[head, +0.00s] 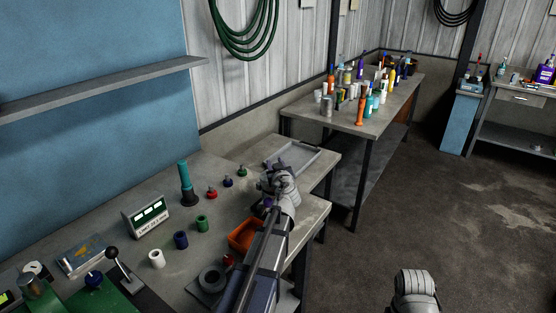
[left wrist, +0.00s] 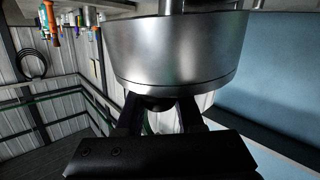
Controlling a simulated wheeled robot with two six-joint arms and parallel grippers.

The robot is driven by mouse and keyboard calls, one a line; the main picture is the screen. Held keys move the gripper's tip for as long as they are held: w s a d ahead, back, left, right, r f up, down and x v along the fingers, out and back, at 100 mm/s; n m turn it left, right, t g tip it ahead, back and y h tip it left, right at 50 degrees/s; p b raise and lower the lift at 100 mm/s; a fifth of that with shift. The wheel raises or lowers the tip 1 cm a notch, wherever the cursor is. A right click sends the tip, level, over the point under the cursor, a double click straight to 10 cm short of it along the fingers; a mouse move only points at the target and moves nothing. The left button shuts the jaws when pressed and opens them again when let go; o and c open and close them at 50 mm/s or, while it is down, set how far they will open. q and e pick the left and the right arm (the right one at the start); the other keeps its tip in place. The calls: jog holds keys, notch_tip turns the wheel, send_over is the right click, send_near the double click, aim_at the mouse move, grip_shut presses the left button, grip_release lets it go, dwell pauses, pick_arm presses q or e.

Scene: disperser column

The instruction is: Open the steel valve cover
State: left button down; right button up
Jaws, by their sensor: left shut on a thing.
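A broad, round steel part (left wrist: 175,50) fills the upper middle of the left wrist view; it looks like the steel valve cover. My left gripper (left wrist: 160,112) is right against it, with its two dark fingers closed around a small rounded dark piece at the steel part's lower edge. The fingertips are partly hidden by the steel rim. In the head view my left gripper (head: 277,178) is over the near bench, and my own arm and wrist hide most of what it holds. A grey joint of my right arm shows at the bottom right, but its gripper is out of view.
The near bench carries an orange tray (head: 243,236), a grey tray (head: 292,158), a green-lit display box (head: 147,213), a tall dark and teal cylinder (head: 187,185) and several small coloured spools and knobs. A farther bench (head: 350,122) holds many bottles. The floor at right is clear.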

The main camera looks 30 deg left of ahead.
pick_arm(q)
jog(key=a+f+n+g+h+p, duration=0.1)
jog(key=a+n+g+h+p, duration=0.2)
jog(key=a+n+h+p, duration=0.3)
jog(key=a+h+p, duration=0.2)
jog(key=a+p, duration=0.1)
jog(key=shift+w+a+h, duration=0.25)
jog(key=shift+h, duration=0.15)
jog(key=shift+a+f, duration=0.15)
jog(key=shift+a, duration=0.05)
dwell(0.6)
jog(key=c, duration=0.8)
grip_release()
jog(key=shift+f, duration=0.1)
jog(key=shift+o, duration=1.3)
jog(key=shift+w, duration=0.1)
